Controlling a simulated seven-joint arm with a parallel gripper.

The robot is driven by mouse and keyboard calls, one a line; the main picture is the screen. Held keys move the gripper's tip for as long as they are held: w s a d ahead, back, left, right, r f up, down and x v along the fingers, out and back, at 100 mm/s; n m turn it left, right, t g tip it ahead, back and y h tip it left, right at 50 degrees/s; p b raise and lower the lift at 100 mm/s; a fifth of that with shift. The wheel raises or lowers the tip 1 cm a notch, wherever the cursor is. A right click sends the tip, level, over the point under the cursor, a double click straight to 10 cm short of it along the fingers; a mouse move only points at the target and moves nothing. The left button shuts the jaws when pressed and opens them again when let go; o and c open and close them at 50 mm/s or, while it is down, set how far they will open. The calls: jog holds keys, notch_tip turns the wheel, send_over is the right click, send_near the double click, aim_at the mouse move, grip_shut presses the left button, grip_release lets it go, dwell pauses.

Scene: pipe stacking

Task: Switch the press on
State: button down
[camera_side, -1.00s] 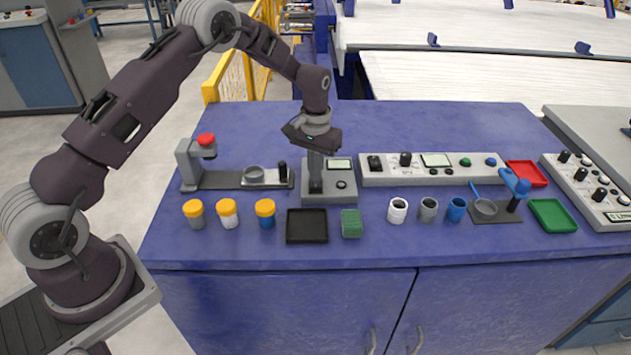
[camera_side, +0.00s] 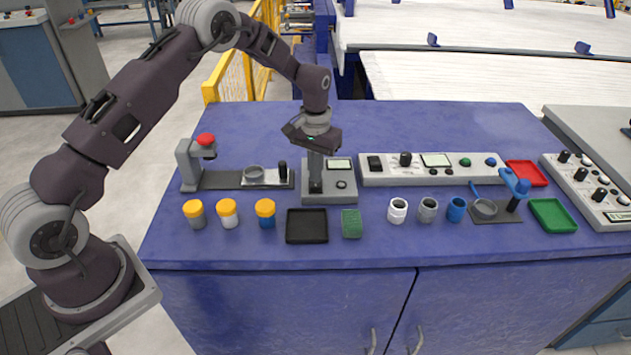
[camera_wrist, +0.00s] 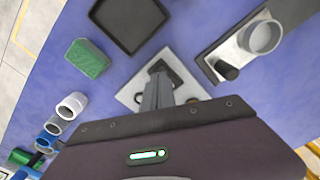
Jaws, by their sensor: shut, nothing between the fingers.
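A grey box (camera_side: 343,190) with a small display and a dark round knob stands near the middle of the blue table. My gripper (camera_side: 315,182) points straight down over the left part of this box, shut and empty. In the wrist view its fingertips (camera_wrist: 158,80) are at a black switch (camera_wrist: 158,67) on the pale top of the box. They cover part of the switch, and I cannot tell whether they touch it or which way it is set. At the left stands a grey press-like stand (camera_side: 188,165) with a red knob (camera_side: 206,140) on top.
A black tray (camera_side: 307,226) and a green block (camera_side: 351,223) lie in front of the box. Several orange-capped jars (camera_side: 228,213) stand to the left. A long control panel (camera_side: 435,175) and several small pipe pieces (camera_side: 428,209) are to the right. The table behind is clear.

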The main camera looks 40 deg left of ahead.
jog(key=shift+f, duration=1)
dwell(0.8)
jog(key=shift+r, duration=3.55)
